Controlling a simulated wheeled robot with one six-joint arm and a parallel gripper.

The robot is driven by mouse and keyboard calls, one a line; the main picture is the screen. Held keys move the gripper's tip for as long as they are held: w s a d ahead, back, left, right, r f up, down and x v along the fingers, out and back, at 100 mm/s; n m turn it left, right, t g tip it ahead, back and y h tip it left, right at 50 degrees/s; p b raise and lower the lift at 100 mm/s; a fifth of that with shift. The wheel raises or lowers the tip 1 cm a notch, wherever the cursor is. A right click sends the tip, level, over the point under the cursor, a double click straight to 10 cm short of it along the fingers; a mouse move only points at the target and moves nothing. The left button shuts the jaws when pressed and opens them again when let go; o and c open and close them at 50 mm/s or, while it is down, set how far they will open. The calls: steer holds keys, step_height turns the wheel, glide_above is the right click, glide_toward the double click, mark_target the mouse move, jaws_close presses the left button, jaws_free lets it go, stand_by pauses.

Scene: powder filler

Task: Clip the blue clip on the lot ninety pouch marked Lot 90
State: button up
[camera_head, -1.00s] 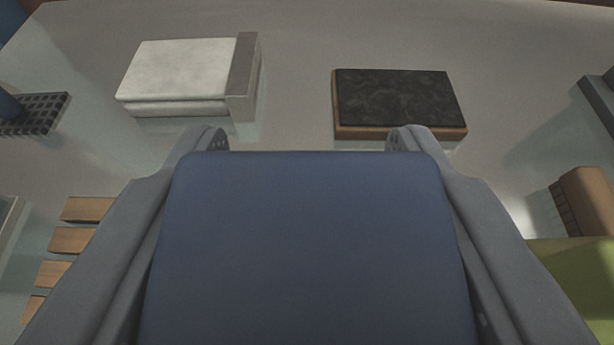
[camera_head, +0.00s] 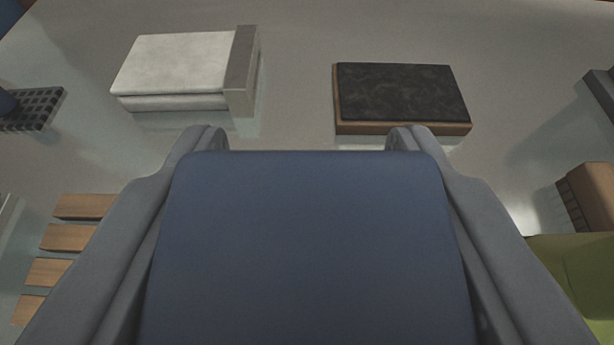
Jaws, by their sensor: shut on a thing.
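My gripper (camera_head: 307,140) is shut on a large dark blue block-like thing (camera_head: 307,250), which fills the lower middle of the view between the two grey fingers. It may be the blue clip, but its shape beyond the flat top face is hidden. No pouch with a readable Lot 90 mark shows in the view. A green thing (camera_head: 575,275) at the lower right edge is cut off, and I cannot tell what it is.
A white pad with a grey end strip (camera_head: 175,65) lies at the upper left. A dark slab on a brown base (camera_head: 400,95) lies right of centre. Wooden slats (camera_head: 70,238), a black grid (camera_head: 40,105) and a brown brush-like block (camera_head: 592,195) lie at the sides. Bare surface lies between.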

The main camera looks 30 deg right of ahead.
steer(key=shift+f, duration=0.2)
steer(key=o, duration=1)
steer(key=v, duration=1.7)
steer(key=s+a+f+n+t+y, duration=0.2)
steer(key=s+a, duration=0.3)
steer(key=a, duration=0.5)
steer(key=s+a+f+n+t+y, duration=0.2)
steer(key=s+a, duration=0.2)
steer(key=a, duration=0.7)
steer(key=s+a+f+n+t+y, duration=0.2)
steer(key=s+a, duration=0.3)
steer(key=a, duration=0.5)
steer(key=shift+s+a+y, duration=0.3)
steer(key=shift+a+y, duration=0.05)
steer(key=shift+y, duration=0.15)
